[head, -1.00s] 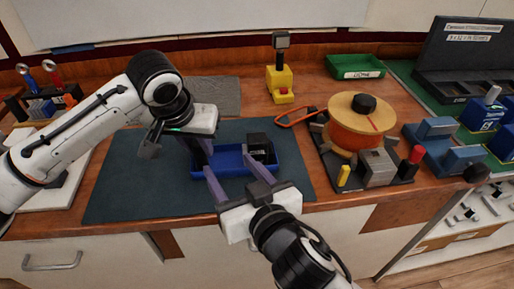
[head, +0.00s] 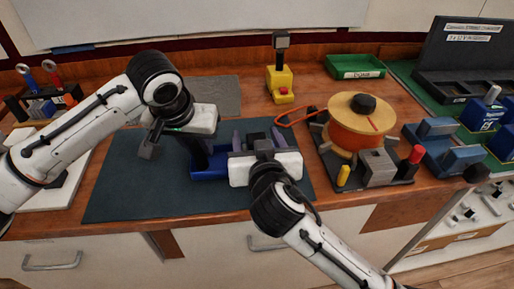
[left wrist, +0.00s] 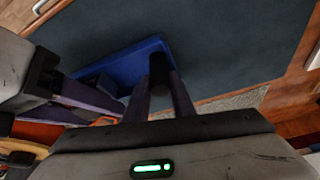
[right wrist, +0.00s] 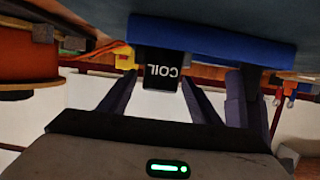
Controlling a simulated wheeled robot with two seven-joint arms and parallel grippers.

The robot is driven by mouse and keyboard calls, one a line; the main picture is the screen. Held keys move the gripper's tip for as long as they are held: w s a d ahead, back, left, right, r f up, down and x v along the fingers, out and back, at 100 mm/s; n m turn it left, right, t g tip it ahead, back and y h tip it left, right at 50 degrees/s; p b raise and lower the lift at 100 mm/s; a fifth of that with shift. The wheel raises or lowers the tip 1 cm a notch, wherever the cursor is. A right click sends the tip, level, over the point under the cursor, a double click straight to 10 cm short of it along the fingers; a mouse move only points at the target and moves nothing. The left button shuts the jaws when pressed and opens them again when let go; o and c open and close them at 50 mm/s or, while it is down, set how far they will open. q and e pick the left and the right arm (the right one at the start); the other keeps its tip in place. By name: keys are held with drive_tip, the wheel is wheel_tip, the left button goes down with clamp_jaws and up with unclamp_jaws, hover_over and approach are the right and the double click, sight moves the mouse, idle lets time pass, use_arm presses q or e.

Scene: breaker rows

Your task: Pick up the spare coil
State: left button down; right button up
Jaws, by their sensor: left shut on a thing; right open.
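The spare coil is a black block (right wrist: 161,70) lettered COIL in the right wrist view. It sits in the blue tray (head: 209,174) on the dark mat; in the head view my right gripper mostly hides it. My right gripper (head: 257,137) is open over the tray's right part. In the right wrist view its fingers (right wrist: 156,92) are apart, one on each side of the coil. My left gripper (head: 199,158) is at the tray's left end. In the left wrist view its fingers (left wrist: 158,92) are shut on a dark upright piece (left wrist: 158,68) at the tray (left wrist: 125,65).
A wire spool (head: 358,122) on a dark base stands right of the tray, with a grey block (head: 378,167) in front. A yellow stand (head: 280,82) and a green bin (head: 355,67) are behind. The mat (head: 125,185) is clear at left.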

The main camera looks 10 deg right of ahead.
sight(256, 134)
drive_tip(key=x, duration=0.3)
drive_tip(key=shift+w, duration=0.35)
drive_tip(key=c, duration=1.3)
use_arm(q)
drive_tip(key=c, duration=1.4)
unclamp_jaws()
drive_tip(key=shift+c, duration=0.2)
use_arm(e)
wheel_tip(256, 134, up, 10)
